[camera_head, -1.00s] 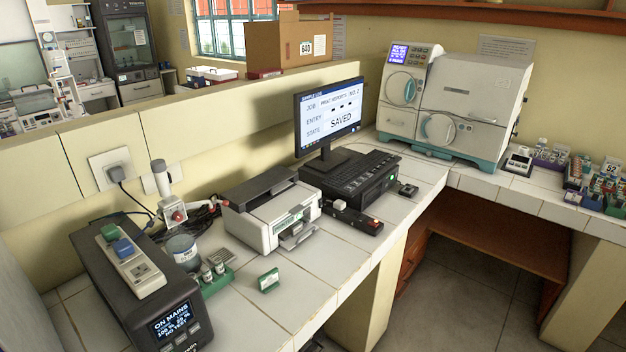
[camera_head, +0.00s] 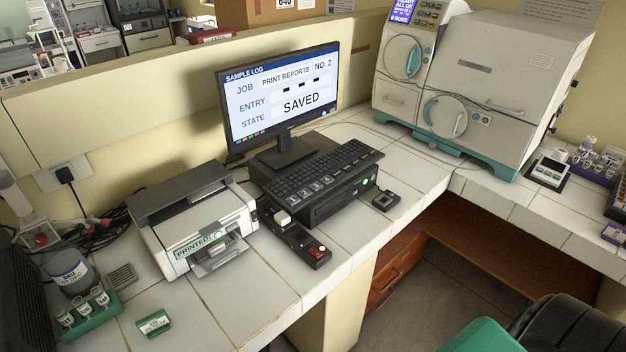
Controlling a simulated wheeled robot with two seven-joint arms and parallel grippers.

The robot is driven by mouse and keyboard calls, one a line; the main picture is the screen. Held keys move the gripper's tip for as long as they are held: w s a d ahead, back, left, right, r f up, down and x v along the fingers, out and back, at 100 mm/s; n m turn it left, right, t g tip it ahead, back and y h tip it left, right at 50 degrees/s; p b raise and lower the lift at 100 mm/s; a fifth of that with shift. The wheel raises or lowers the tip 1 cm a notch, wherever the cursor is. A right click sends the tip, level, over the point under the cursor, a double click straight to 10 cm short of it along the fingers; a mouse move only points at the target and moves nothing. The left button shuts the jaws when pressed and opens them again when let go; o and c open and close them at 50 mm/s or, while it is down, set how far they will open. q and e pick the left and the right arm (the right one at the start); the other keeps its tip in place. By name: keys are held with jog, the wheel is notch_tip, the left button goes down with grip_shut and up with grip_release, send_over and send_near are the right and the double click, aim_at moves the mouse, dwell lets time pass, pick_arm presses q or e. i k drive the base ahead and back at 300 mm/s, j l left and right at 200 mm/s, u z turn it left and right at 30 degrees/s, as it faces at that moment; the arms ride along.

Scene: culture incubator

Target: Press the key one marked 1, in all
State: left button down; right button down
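A black keyboard (camera_head: 325,172) lies on a black box under the monitor. Its front row has several larger grey keys (camera_head: 305,190); their marks are too small to read, so I cannot tell which is marked 1. The monitor (camera_head: 280,95) reads "SAMPLE LOG", "JOB PRINT REPORTS NO. 2", three dashes beside "ENTRY", and "STATE SAVED". A black strip (camera_head: 296,238) with a pale key and a red button lies in front of the keyboard.
A printer (camera_head: 190,222) labelled "PRINTED" stands left of the keyboard. A green vial rack (camera_head: 90,319) and a small green sign (camera_head: 153,322) are nearer left. A small black device (camera_head: 384,200) sits right. A large white incubator (camera_head: 500,75) stands in the back corner.

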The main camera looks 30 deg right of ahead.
aim_at(292, 201)
jog(key=i+l, duration=0.1)
jog(key=l, duration=0.6)
jog(key=i+l, duration=0.1)
jog(key=l, duration=0.65)
jog(key=i+l, duration=0.1)
jog(key=l, duration=0.6)
